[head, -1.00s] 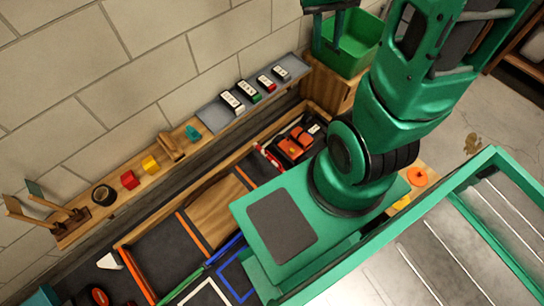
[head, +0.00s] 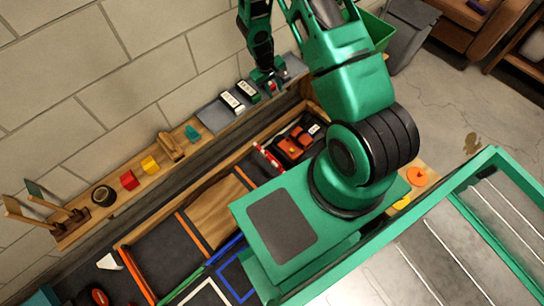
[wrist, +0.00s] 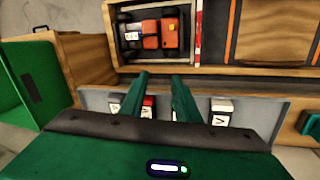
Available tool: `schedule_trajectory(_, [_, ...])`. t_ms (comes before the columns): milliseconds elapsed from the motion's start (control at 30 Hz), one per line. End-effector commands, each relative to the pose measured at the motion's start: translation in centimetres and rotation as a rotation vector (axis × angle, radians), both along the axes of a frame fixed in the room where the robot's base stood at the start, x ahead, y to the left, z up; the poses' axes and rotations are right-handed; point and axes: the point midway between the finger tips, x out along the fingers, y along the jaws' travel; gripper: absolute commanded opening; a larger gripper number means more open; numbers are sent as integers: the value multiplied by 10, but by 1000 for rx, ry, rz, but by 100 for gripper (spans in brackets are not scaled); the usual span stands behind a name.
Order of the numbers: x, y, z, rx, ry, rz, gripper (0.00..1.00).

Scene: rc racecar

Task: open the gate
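The gate, a red-and-white striped bar (head: 268,157), lies in front of an orange and black toy car (head: 296,142) in its bay. The bar also shows in the wrist view (wrist: 198,30), right of the car (wrist: 150,34). My gripper (head: 270,86) hangs over the panel by the red switch (wrist: 149,104). Its fingertips (wrist: 159,77) are apart with nothing held. The fingers partly hide the middle switches; contact cannot be told.
A wooden shelf (head: 113,205) with coloured blocks runs left of the panel along the wall. A green bin (wrist: 32,85) stands beyond the panel's other end. Wooden and coloured dividers edge the track bays.

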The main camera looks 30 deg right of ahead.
Motion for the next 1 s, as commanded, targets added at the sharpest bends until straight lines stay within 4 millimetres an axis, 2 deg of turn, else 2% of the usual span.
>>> schedule_trajectory(33, [-3,6,-28,2,9,20,29])
schedule_trajectory(100, [-5,14,-60,5,12,45,29])
schedule_trajectory(267, [-17,34,-135,16,15,103,29])
schedule_trajectory(400, [-36,51,-197,28,16,149,29])
schedule_trajectory(500, [-52,62,-234,37,16,173,29])
schedule_trajectory(600, [-66,70,-262,43,15,192,29])
schedule_trajectory(700, [-75,75,-280,48,12,204,29])
schedule_trajectory(1000, [-82,75,-306,51,12,212,29])
